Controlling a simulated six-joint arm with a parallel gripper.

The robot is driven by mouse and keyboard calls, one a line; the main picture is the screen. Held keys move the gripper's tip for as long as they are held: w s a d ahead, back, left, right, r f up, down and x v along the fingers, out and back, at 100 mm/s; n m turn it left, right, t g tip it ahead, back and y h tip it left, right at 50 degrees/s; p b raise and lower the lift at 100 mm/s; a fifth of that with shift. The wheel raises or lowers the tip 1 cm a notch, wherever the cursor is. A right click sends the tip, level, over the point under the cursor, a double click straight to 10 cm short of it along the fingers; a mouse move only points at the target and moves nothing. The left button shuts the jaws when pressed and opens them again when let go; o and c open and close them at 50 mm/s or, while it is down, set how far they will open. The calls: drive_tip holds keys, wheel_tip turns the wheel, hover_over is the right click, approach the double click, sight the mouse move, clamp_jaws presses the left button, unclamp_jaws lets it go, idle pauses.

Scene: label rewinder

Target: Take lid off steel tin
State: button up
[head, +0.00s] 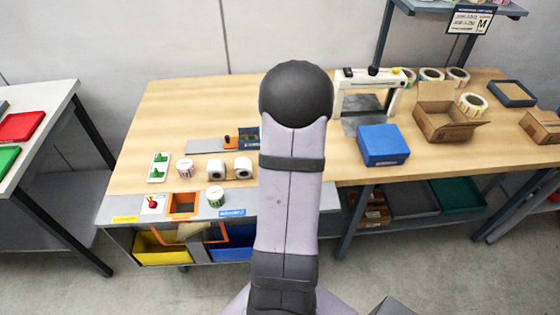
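I cannot make out a steel tin or its lid in the head view. My own arm rises through the middle of the picture and hides part of the wooden bench (155,110) behind it. My gripper does not show, so I cannot see where it is or what it holds. A blue box (383,145) stands on the bench right of my arm. A small orange and dark device with a grey plate (205,146) is on the bench left of my arm, partly hidden.
Several label rolls (243,168) stand near the front left. A white-framed machine (368,95) stands right of my arm, with an open cardboard box (440,118) beyond. Yellow (160,247) and blue bins sit below the grey front shelf (120,207). Clear bench lies at back left.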

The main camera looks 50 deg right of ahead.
drive_tip(key=shift+w+d+f, duration=0.15)
drive_tip(key=shift+w+f, duration=0.05)
drive_tip(key=shift+f, duration=0.2)
clamp_jaws()
drive_tip(key=shift+r, duration=0.15)
wheel_tip(320, 180, up, 8)
drive_tip(key=p, duration=0.3)
drive_tip(key=shift+r, duration=0.75)
